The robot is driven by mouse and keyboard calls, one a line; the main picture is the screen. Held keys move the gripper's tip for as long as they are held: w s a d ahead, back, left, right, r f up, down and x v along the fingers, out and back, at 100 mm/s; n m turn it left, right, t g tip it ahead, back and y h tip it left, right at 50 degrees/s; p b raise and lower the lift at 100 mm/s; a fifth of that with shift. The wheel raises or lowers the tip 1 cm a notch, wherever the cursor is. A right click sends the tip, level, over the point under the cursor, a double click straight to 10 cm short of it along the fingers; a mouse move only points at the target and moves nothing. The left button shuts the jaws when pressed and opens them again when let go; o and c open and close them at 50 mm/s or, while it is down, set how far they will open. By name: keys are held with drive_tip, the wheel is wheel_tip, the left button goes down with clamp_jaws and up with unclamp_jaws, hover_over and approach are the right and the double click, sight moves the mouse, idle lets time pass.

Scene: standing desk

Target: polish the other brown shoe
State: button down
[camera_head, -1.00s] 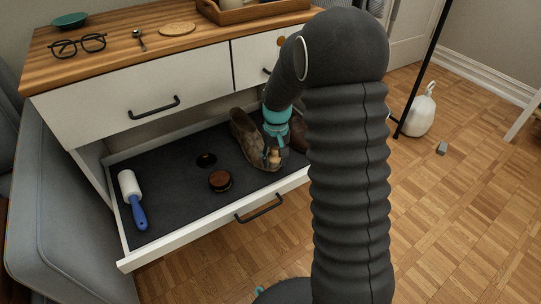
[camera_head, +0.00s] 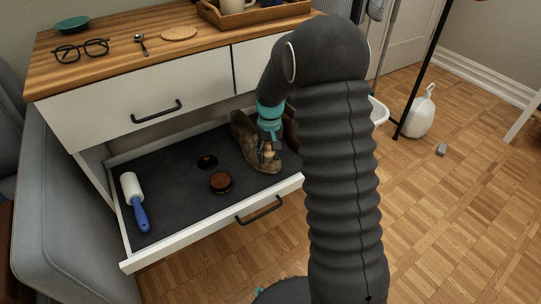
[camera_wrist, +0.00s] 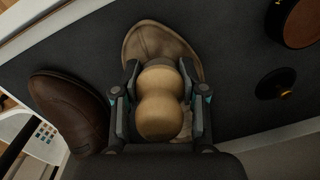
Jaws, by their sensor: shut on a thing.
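A lighter, dull brown shoe (camera_head: 245,134) lies in the open drawer, its toe toward the drawer front. It also shows in the wrist view (camera_wrist: 150,40). A darker, glossier brown shoe (camera_wrist: 70,105) lies beside it; in the head view my arm hides most of that shoe. My gripper (camera_head: 268,146) is over the lighter shoe, shut on a round wooden knob handle (camera_wrist: 160,110), which looks like a brush's. The handle hides the part under it, so I cannot tell whether it touches the shoe. An open polish tin (camera_head: 221,183) and its dark lid (camera_head: 206,162) lie left of the shoes.
A lint roller (camera_head: 133,200) lies at the drawer's left end. The drawer's white front (camera_head: 205,230) bounds it. Glasses (camera_head: 80,48), a spoon and a tray (camera_head: 250,14) are on the wooden top above. A grey sofa is at left.

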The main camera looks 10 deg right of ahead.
drive_tip(key=shift+s+d+f+b, duration=0.15)
drive_tip(key=shift+s+d, duration=0.1)
drive_tip(key=shift+s, duration=0.45)
drive_tip(key=shift+s+d+f+b, duration=0.1)
drive_tip(key=shift+s+d+b, duration=0.1)
drive_tip(key=shift+s, duration=0.55)
drive_tip(key=shift+s+d+f+b, duration=0.15)
drive_tip(key=shift+s+d, duration=0.1)
drive_tip(key=shift+s, duration=0.45)
drive_tip(key=shift+w+a+r+p, duration=0.15)
drive_tip(key=shift+w+a+p, duration=0.1)
drive_tip(key=shift+w, duration=0.45)
drive_tip(key=shift+w+a+r+p, duration=0.2)
drive_tip(key=shift+w+p, duration=0.1)
drive_tip(key=shift+w, duration=0.45)
drive_tip(key=shift+w+a+r+p, duration=0.1)
drive_tip(key=shift+w+a+p, duration=0.15)
drive_tip(key=shift+w, duration=0.45)
drive_tip(key=shift+s+d+r+p, duration=0.15)
drive_tip(key=shift+r+p, duration=0.5)
drive_tip(key=shift+r, duration=0.35)
drive_tip(key=shift+s+a+r+p, duration=0.1)
drive_tip(key=shift+s+r+p, duration=0.1)
drive_tip(key=shift+r+p, duration=0.6)
drive_tip(key=shift+s+d+r+p, duration=0.15)
drive_tip(key=shift+r+p, duration=0.35)
drive_tip(key=shift+r, duration=0.65)
drive_tip(key=shift+r, duration=0.1)
